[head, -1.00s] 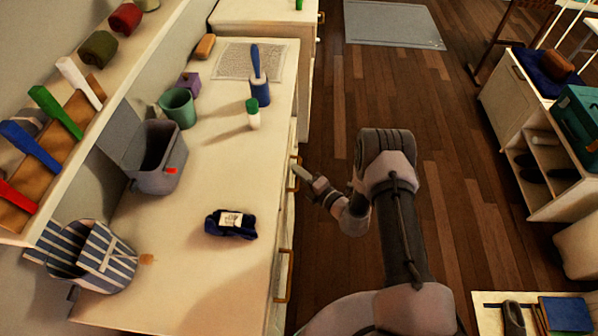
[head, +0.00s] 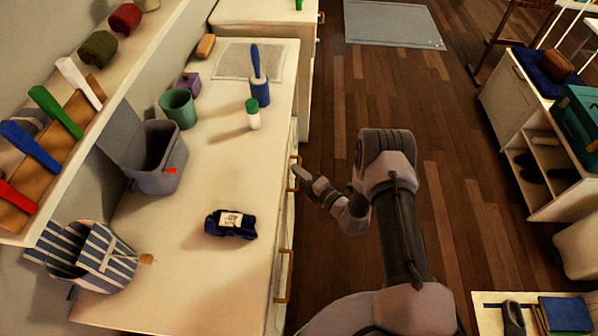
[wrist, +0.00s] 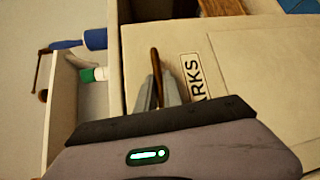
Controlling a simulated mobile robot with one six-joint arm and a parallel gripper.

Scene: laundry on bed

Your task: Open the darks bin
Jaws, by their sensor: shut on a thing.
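The darks bin front (wrist: 205,75) is a cream panel in the wrist view, with a white label (wrist: 195,75) on which "ARKS" is readable. My fingers cover or hide the label's start. A thin brown bar handle (wrist: 155,62) stands on the panel. My gripper (wrist: 158,88) is shut on this handle, one finger on each side. In the head view my gripper (head: 301,172) is at the cabinet's front face, at the upper of the visible handles. The bin's front is mostly hidden from the head view by the countertop, so how far it stands out cannot be told.
The countertop (head: 190,255) holds a grey open caddy (head: 160,178), a green cup (head: 178,108), a blue lint roller (head: 260,90), a green-capped bottle (head: 253,118) and a dark folded bundle (head: 231,224). The wooden floor (head: 340,90) beside the cabinet is clear. A shelf unit (head: 545,195) stands right.

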